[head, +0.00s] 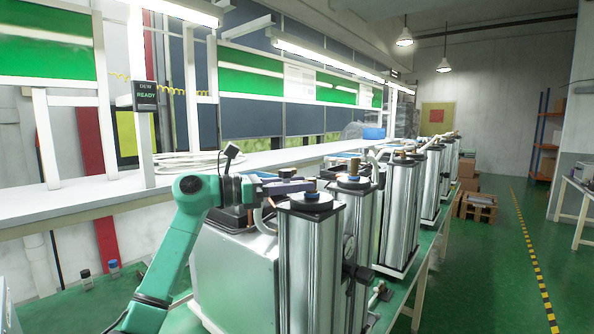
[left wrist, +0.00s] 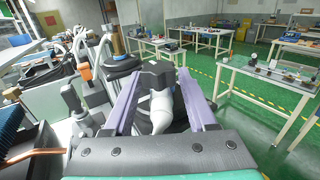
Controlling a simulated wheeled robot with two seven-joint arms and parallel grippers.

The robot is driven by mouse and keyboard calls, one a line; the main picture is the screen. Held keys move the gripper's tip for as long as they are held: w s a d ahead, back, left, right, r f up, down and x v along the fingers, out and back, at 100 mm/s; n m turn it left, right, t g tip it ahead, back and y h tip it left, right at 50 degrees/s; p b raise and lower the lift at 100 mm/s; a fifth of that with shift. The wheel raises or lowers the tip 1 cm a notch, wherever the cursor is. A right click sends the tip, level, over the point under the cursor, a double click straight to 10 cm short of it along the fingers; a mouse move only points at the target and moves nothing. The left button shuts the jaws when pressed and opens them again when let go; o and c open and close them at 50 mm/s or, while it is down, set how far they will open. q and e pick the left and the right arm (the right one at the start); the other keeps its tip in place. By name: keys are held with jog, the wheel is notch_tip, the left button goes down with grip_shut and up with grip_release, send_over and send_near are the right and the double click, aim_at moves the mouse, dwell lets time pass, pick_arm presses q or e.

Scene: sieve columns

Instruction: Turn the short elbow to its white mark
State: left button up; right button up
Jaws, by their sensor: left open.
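A short grey-white elbow (left wrist: 160,108) with a dark block-like end (left wrist: 157,75) shows in the left wrist view, between the two purple-grey fingers of my left gripper (left wrist: 159,82). The fingers are apart, one on each side of it, and I see gaps beside it. In the head view my left gripper (head: 298,187) is at the top of the nearest metal columns (head: 311,265), and a white bent pipe (head: 262,217) shows just below it. I cannot make out the white mark. My right gripper is in neither view.
More silver columns (head: 398,225) with black caps and brass fittings stand in a row along the bench to the right. A grey box (head: 235,270) stands left of the near columns. A small display (head: 146,92) reads "DEW READY". The green aisle floor (head: 490,265) at right is clear.

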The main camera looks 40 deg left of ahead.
pick_arm(q)
jog(key=shift+w+d, duration=0.1)
jog(key=shift+d, duration=0.1)
jog(key=shift+a, duration=0.15)
grip_shut()
dwell(1.2)
